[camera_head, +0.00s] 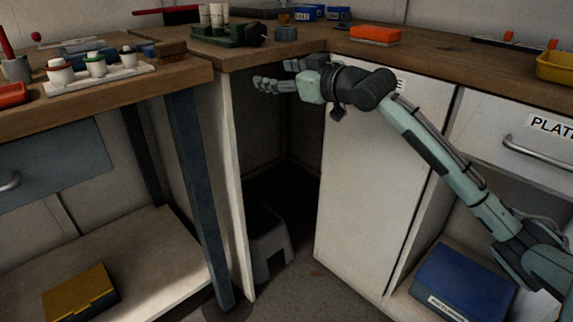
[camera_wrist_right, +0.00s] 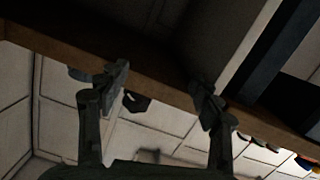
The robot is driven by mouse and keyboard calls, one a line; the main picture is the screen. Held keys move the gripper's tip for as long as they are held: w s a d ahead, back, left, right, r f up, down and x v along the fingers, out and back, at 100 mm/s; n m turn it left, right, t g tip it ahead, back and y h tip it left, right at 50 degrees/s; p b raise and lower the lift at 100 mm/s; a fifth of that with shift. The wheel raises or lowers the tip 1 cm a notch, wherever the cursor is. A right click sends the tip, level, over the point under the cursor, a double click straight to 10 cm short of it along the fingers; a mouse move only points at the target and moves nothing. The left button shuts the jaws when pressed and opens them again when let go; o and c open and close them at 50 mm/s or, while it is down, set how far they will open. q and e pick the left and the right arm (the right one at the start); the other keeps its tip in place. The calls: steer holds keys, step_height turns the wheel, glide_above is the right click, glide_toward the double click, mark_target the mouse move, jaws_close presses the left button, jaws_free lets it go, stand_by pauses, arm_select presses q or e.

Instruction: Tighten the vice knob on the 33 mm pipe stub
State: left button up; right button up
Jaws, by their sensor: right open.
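A green vice (camera_head: 228,36) stands on the corner of the wooden bench, with white pipe pieces (camera_head: 210,14) upright behind or in it. I cannot tell which is the 33 mm stub. A dark round part at the vice's right end (camera_head: 255,33) looks like its knob. My right gripper (camera_head: 276,75) is open and empty, below the bench edge and in front of the open corner cupboard, apart from the vice. In the right wrist view the open fingers (camera_wrist_right: 158,95) frame the bench edge and a small dark part (camera_wrist_right: 136,101), perhaps the knob. My left gripper is out of view.
The bench edge (camera_wrist_right: 60,45) lies between the gripper and the bench top. An orange box (camera_head: 375,34) and blue boxes (camera_head: 308,13) stand behind to the right. A white rack with capped pots (camera_head: 98,76) is on the left bench. A grey stool (camera_head: 270,250) stands below.

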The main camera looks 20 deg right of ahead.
steer(key=s+f+m+g+h+p, duration=0.1)
steer(key=s+f+g, duration=0.1)
steer(key=f, duration=0.7)
steer(key=s+a+f+g+h+p, duration=0.1)
steer(key=s+f, duration=0.3)
steer(key=f, duration=0.6)
steer(key=shift+s+f+m+g+h+p, duration=0.25)
steer(key=shift+s+m+g+h+p, duration=0.15)
steer(key=shift+g+p, duration=0.1)
